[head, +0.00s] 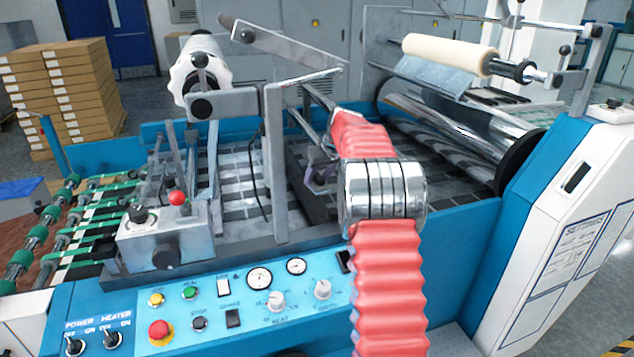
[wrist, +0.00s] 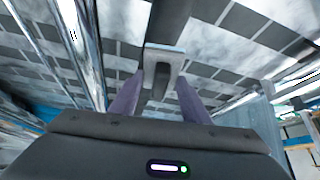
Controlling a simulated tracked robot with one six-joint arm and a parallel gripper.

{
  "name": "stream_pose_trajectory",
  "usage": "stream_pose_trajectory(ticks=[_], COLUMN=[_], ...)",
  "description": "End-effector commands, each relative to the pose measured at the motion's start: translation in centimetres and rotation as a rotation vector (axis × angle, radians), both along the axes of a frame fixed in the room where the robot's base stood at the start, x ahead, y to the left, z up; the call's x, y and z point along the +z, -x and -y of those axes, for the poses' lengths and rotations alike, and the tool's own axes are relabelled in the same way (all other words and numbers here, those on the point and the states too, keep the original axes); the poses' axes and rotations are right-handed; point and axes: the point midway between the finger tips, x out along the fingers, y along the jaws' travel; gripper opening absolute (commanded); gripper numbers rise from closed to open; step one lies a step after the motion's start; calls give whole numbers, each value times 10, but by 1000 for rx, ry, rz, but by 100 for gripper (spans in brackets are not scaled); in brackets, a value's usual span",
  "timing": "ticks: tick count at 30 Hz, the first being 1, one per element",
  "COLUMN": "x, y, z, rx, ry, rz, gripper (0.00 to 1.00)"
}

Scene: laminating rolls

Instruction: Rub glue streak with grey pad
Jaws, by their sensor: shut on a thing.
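My gripper (wrist: 158,88) is shut on a grey pad (wrist: 149,72), which sits between its two purple fingers in the wrist view. The pad has a pale bluish far edge, and a dark bar lies just beyond it; I cannot tell whether they touch. In the head view my gripper (head: 320,172) is small and partly hidden behind my red sleeved arm, over the machine's bed. A polished chrome roller (head: 465,128) lies to its right. I cannot make out a glue streak in either view.
A cream film roll (head: 450,54) hangs above the chrome roller. A white-ended roll (head: 200,68) and metal arms stand at left. The blue control panel (head: 215,300) runs along the front. Stacked cartons (head: 68,95) stand behind at left.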

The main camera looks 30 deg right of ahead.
Motion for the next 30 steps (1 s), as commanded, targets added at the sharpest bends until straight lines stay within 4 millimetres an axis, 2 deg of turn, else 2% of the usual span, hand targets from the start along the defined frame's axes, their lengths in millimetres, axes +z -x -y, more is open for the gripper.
stream_pose_trajectory(ticks=[11, 24, 30], x=[2, 29, 30], y=[0, 0, 0], z=[0, 0, 0], rx=[0, 0, -1], ry=[0, 0, -1], rz=[0, 1, 0], gripper=[7, 7, 7])
